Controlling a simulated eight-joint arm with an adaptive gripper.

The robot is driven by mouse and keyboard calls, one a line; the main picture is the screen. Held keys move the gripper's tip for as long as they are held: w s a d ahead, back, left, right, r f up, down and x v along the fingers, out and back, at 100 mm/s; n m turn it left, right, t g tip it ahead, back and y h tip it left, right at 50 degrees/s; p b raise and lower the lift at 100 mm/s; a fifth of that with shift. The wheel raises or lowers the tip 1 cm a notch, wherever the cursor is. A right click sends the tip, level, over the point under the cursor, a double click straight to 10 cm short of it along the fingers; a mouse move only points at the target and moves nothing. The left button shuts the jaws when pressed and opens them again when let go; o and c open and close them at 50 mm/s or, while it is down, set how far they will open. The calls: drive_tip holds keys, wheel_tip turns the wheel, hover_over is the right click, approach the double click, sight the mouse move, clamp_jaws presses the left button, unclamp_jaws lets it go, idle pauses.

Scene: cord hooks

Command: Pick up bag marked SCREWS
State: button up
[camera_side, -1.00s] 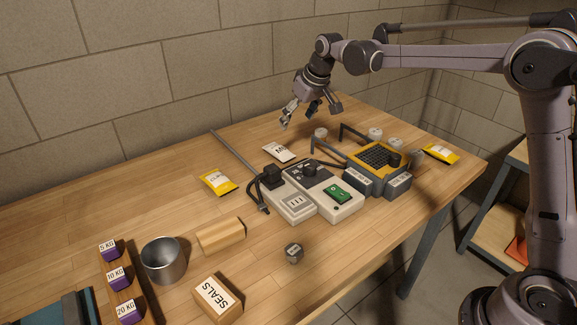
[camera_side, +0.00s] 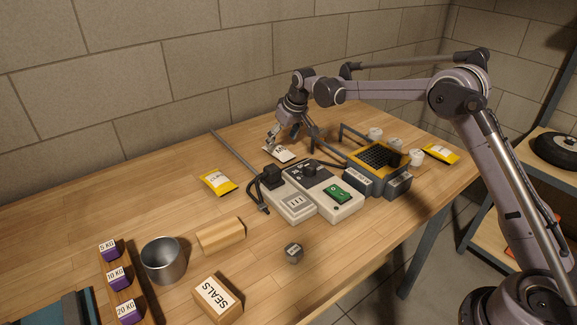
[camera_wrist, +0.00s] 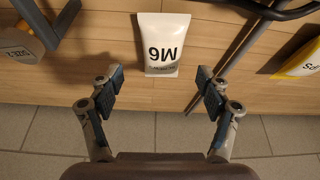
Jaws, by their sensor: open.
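A white bag (camera_side: 279,154) lies on the table behind the grey console. In the wrist view this bag (camera_wrist: 163,45) reads "M6" upside down, with a smaller line of print that I cannot read clearly. My gripper (camera_side: 291,138) is low over the white bag in the side view. In the wrist view my gripper (camera_wrist: 160,88) is open and empty, with the bag ahead of and between the fingers, not gripped.
Yellow bags lie at left (camera_side: 216,182) and far right (camera_side: 441,153). The grey console with a green switch (camera_side: 337,193) and the yellow-framed device (camera_side: 376,155) stand close by. A long rod (camera_side: 233,152) lies left of the white bag. The table's left back is clear.

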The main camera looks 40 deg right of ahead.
sight(278, 147)
drive_tip(key=shift+x, duration=2.2)
drive_tip(key=shift+a, duration=0.15)
drive_tip(key=c, duration=1.3)
drive_tip(key=shift+c, duration=0.2)
